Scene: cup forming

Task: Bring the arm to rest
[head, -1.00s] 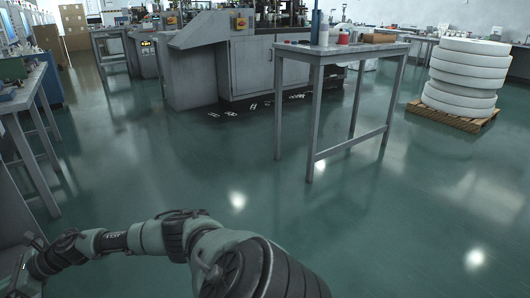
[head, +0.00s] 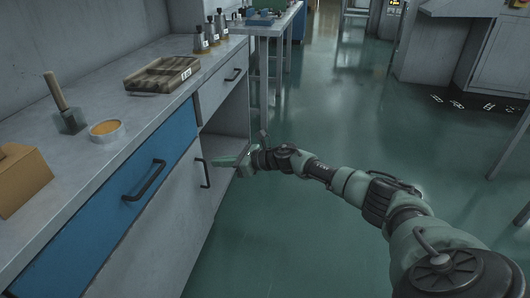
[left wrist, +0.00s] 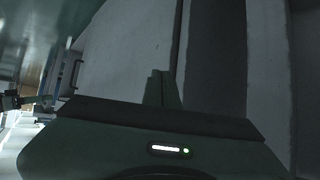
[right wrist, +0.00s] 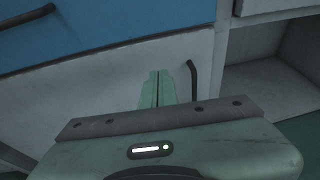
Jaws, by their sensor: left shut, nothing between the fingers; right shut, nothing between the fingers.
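My right arm reaches in from the right in the head view. Its gripper (head: 228,161) is at the front of the cabinet, near the white lower door (head: 172,225) and its dark upright handle (head: 206,174). In the right wrist view the two green fingers (right wrist: 158,88) are together with nothing between them. The handle is just right of them there; I cannot tell whether they touch the door. My left gripper is outside the head view. In the left wrist view its fingers (left wrist: 162,88) are together and empty, in front of pale panels.
The cabinet has a blue drawer (head: 112,216) and an open compartment (head: 227,131). On its counter (head: 150,105) are a box (head: 22,178), a round tin (head: 107,131), a brush-like tool (head: 66,107), a patterned tray (head: 163,75) and small bottles (head: 211,32).

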